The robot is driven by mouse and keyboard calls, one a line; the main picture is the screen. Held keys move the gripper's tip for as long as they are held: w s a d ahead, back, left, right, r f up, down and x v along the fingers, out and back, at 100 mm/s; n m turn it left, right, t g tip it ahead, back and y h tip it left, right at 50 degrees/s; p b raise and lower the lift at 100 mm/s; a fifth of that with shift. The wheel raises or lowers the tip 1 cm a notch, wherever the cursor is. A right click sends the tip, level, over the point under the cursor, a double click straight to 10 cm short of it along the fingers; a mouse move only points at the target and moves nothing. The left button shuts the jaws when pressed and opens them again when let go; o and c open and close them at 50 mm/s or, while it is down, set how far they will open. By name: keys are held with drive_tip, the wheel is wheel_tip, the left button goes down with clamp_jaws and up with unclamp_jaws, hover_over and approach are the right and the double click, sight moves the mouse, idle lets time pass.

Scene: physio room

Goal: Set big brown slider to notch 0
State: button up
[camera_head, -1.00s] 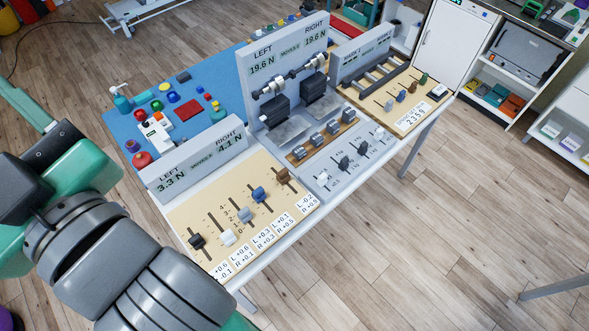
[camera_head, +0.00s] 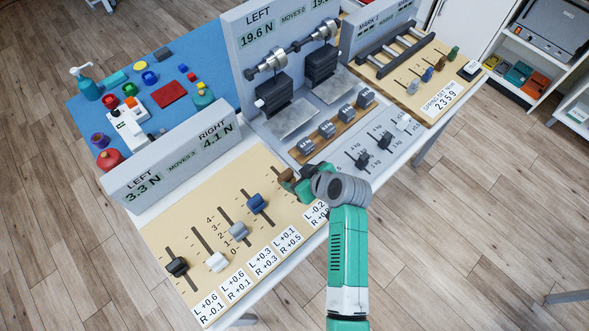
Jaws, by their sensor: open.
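The wooden slider board (camera_head: 160,232) on the table has a row of knobs in slots. The big brown slider (camera_head: 286,175) is the rightmost knob. My gripper (camera_head: 293,183) is at the brown knob, just on its front right side. My wrist hides much of that slot, so its exact notch cannot be read. The jaws are open, but the fingertips are small and partly hidden; I cannot tell whether they touch the knob. The scale numbers (camera_head: 214,229) run from 4 at the back down towards the front.
On the same board are a blue slider (camera_head: 257,203), a grey-blue slider (camera_head: 238,231), a white slider (camera_head: 217,262) and a black slider (camera_head: 177,266). The display panel (camera_head: 170,155) reads LEFT 3.3 N, RIGHT 4.1 N. A grey weight station (camera_head: 290,118) stands to the right, close to my wrist.

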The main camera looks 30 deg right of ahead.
sight(286, 173)
drive_tip(key=b+x, duration=0.1)
drive_tip(key=x, duration=0.6)
drive_tip(key=shift+w+a, duration=0.1)
drive_tip(key=shift+w, duration=0.1)
drive_tip(key=shift+c, duration=0.2)
